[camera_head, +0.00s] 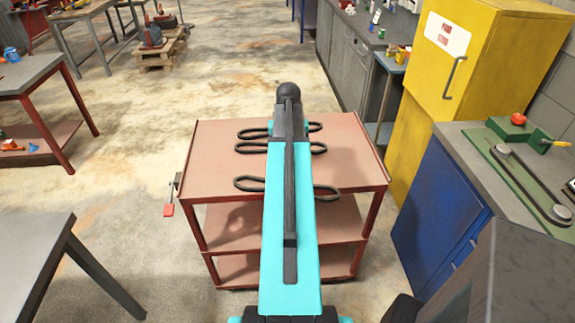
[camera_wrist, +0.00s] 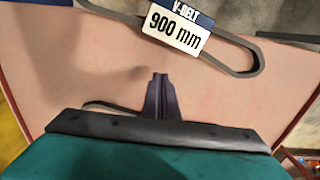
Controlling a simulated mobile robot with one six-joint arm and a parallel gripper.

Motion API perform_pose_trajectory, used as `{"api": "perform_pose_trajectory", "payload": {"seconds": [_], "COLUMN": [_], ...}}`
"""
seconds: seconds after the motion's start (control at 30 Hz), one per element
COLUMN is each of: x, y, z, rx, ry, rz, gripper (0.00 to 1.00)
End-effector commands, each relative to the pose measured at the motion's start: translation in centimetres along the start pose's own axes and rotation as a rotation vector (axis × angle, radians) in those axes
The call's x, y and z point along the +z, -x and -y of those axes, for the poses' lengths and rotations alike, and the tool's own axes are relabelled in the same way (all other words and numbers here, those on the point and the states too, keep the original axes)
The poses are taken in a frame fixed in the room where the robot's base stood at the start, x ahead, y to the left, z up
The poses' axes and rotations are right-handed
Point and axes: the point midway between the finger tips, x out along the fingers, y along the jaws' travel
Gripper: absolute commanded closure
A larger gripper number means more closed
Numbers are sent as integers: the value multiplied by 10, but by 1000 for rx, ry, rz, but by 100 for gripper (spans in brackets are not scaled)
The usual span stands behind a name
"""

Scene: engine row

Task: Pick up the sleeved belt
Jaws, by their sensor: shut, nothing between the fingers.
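A dark belt (camera_wrist: 240,58) with a white and navy sleeve (camera_wrist: 176,30) reading "V-BELT 900 mm" lies flat at the top of the wrist view. My gripper (camera_wrist: 160,76) is shut and empty, its tips over bare cart top, apart from that belt. Part of another dark belt (camera_wrist: 105,106) shows beside my gripper, mostly hidden behind it. In the head view three belts lie across the cart: a near one (camera_head: 327,192), a middle one (camera_head: 247,147) and a far one (camera_head: 252,133). My arm covers their middles, so no sleeve shows there, and it hides my gripper.
The belts lie on a red cart (camera_head: 355,165) with lower shelves. A yellow cabinet (camera_head: 457,70), a blue cabinet (camera_head: 440,215) and a grey counter (camera_head: 470,150) stand to its right. A grey table (camera_head: 30,245) is at front left. Open floor (camera_head: 150,150) lies left.

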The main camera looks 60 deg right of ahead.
Motion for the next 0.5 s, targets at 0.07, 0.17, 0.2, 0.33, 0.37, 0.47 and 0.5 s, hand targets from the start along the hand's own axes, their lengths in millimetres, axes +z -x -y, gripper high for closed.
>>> {"api": "perform_pose_trajectory", "payload": {"seconds": [0.07,0.17,0.2,0.33,0.37,0.47,0.5], "x": [-1,-1,-1,-1,-1,-1,-1], "y": [8,18,22,35,38,46,48], "z": [0,1,1,1,1,1,1], "rx": [0,0,0,0,0,0,0], "ry": [0,1,1,1,1,2,2], "rz": [-2,-2,-3,-2,-2,-1,-1], "gripper": [100,100,100,100,100,100,100]}}
